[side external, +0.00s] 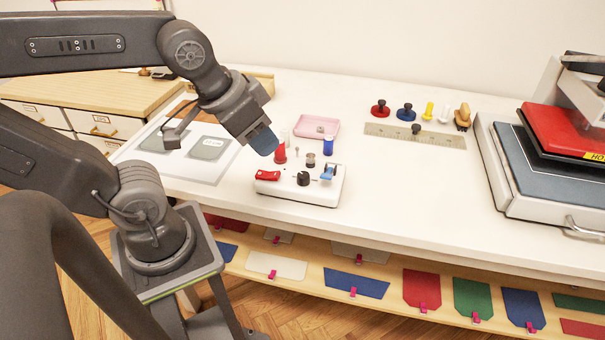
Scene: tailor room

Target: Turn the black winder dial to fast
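The winder (290,192) is a small white box near the front edge of the white table. Its black dial (303,179) is a small knob in the middle of the front top face; its pointer and any fast marking are too small to read. A red rocker switch (267,175) is left of the dial and a blue lever (327,173) is right of it. My gripper (264,141) is above and behind the winder's left side, apart from the dial. Its fingertips look blue-grey; their gap is not clear from this angle.
A red cone (280,154), a grey post (311,160) and a blue spool (328,146) stand close behind the dial. A pink tray (318,124) lies farther back. A ruler (415,134) and a heat press (545,165) are right. The table right of the winder is clear.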

